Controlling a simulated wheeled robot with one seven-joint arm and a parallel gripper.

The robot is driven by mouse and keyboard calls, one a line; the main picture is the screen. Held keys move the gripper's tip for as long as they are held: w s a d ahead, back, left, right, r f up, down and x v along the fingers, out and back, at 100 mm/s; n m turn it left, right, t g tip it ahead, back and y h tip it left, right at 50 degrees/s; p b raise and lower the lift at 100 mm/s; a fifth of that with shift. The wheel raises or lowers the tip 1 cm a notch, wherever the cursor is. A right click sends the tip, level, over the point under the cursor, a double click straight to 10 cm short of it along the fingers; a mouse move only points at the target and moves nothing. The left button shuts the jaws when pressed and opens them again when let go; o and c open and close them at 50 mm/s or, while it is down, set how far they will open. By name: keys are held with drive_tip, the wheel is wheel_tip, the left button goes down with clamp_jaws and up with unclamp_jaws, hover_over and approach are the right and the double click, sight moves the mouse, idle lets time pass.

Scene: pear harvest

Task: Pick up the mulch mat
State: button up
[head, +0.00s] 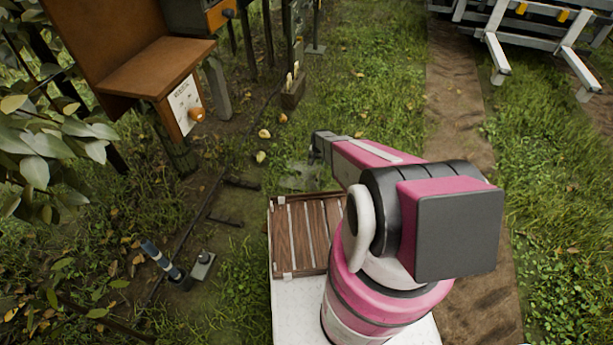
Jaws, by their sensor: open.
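A flat, pale grey-green patch (298,178), which looks like the mulch mat, lies on the ground just beyond the wooden crate. Its edges are blurred into the grass, and my arm covers part of its right side. My pink arm reaches forward to it, and my gripper (316,156) shows small and dark at the arm's far end. The gripper is open, just above or beside the patch's upper right edge. I cannot tell whether they touch. No object shows in the jaws.
A slatted wooden crate (305,235) sits on my base. A brown wooden stand (150,70) with an orange knob is at upper left. Small yellow fruits (261,157) lie in the grass. A blue-handled tool (160,260) and grey box (202,265) lie left. A white frame (510,40) stands upper right.

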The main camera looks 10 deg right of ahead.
sight(318, 173)
wheel_tip(318, 173, down, 5)
drive_tip(key=shift+r, duration=0.15)
drive_tip(key=shift+s+f, duration=0.15)
drive_tip(key=shift+f, duration=1.25)
drive_tip(key=shift+s+f, duration=0.1)
drive_tip(key=shift+f, duration=1.25)
clamp_jaws()
